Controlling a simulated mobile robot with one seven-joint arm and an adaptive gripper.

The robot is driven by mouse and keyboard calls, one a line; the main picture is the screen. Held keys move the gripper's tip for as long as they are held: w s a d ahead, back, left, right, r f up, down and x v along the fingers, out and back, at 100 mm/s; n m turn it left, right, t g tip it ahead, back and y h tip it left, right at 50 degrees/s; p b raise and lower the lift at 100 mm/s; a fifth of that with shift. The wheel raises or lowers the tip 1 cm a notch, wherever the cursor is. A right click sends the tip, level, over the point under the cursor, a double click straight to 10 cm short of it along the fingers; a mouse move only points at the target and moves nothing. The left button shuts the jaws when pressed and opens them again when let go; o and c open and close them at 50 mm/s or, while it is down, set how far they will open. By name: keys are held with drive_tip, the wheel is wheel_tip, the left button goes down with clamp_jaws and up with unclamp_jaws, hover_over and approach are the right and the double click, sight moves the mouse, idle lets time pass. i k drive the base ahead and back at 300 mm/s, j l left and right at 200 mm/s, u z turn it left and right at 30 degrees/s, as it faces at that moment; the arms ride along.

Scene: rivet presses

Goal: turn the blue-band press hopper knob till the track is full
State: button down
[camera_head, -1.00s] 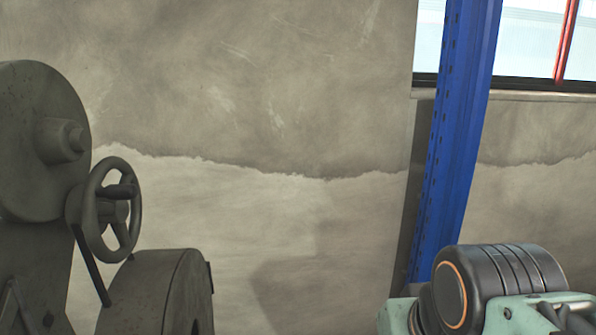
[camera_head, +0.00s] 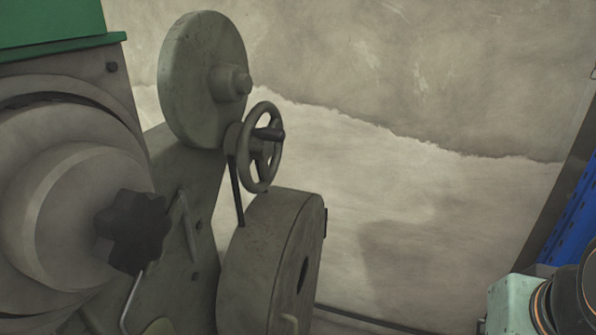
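A black lobed knob (camera_head: 133,230) sits on the front of a large round grey drum (camera_head: 60,215) at the left. A green box-like part (camera_head: 55,25) tops that machine at the upper left. No blue band shows on the visible machinery, and I cannot tell whether this is the blue-band press. No track can be made out. A thin bent metal rod (camera_head: 133,300) shows below the knob. My gripper is not in view; only a pale green and black part of my arm shows at the lower right, well apart from the knob.
A grey machine with a round disc (camera_head: 195,85), a handwheel (camera_head: 262,147) and a lower drum (camera_head: 262,260) stands right of the knob. A stained wall (camera_head: 420,200) is behind. A blue post (camera_head: 580,215) stands at the right edge. The space between machine and post looks clear.

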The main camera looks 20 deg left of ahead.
sight(132, 232)
drive_tip(key=i+l+u, duration=0.1)
drive_tip(key=u, duration=1.3)
drive_tip(key=j+u, duration=0.15)
drive_tip(key=u, duration=0.7)
drive_tip(key=j, duration=0.1)
